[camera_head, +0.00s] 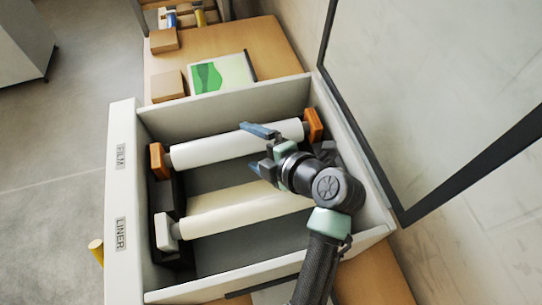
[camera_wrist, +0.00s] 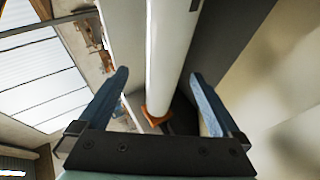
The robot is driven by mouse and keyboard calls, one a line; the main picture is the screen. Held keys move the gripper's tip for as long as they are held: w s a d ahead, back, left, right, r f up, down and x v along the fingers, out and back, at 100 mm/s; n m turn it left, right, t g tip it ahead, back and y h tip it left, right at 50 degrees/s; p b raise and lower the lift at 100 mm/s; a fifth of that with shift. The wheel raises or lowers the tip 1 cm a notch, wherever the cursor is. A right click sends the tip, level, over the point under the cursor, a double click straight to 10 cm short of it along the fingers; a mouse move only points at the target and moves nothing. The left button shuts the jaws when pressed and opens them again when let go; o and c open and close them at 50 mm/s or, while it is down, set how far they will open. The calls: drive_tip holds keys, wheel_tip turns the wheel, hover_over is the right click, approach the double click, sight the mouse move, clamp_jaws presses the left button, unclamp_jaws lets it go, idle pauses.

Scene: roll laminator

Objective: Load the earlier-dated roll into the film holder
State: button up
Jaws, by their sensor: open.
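A white roll (camera_head: 225,147) lies between orange-brown end pieces (camera_head: 157,161) in the laminator's upper bay, beside the FILM label (camera_head: 120,157). A cream roll (camera_head: 240,207) with a pale end piece (camera_head: 163,231) lies in the lower bay, beside the LINER label (camera_head: 120,234). My gripper (camera_head: 254,148) is open at the white roll, its blue fingers to either side of it in the picture. In the wrist view the white roll (camera_wrist: 165,55) runs between the open fingers (camera_wrist: 157,88), an orange end piece (camera_wrist: 155,117) beyond. I cannot tell whether they touch. No date is readable.
The grey laminator walls (camera_head: 125,200) surround both bays. Behind it, the wooden table (camera_head: 270,45) holds brown boxes (camera_head: 168,86), a sheet with a green picture (camera_head: 222,74) and a rack with blue and yellow-ended items (camera_head: 200,15). A dark-framed panel (camera_head: 430,90) stands at right.

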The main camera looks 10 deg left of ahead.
drive_tip(key=b+v, duration=0.2)
drive_tip(key=v, duration=0.5)
drive_tip(key=w+d+r+m+t+h, duration=0.1)
drive_tip(key=w+r+m+t+h, duration=0.15)
drive_tip(key=r+m, duration=0.45)
drive_tip(key=w+d+r+m+t+h, duration=0.1)
drive_tip(key=w+r+m+t, duration=0.2)
drive_tip(key=r, duration=0.8)
drive_tip(key=w+d+r+m+t+h, duration=0.1)
drive_tip(key=w+r+m+t+h, duration=0.15)
drive_tip(key=r+m+t, duration=0.4)
drive_tip(key=s+r+m+t+h, duration=0.1)
drive_tip(key=s+r+m+t, duration=0.2)
drive_tip(key=r, duration=0.9)
drive_tip(key=s+r+m+t+h, duration=0.2)
drive_tip(key=s+r+m+t, duration=0.2)
drive_tip(key=s+r, duration=0.5)
wheel_tip(320, 180, up, 4)
drive_tip(key=shift+f+m+t, duration=0.15)
drive_tip(key=shift+m+t, duration=0.15)
drive_tip(key=shift+m, duration=0.45)
drive_tip(key=shift+d, duration=0.1)
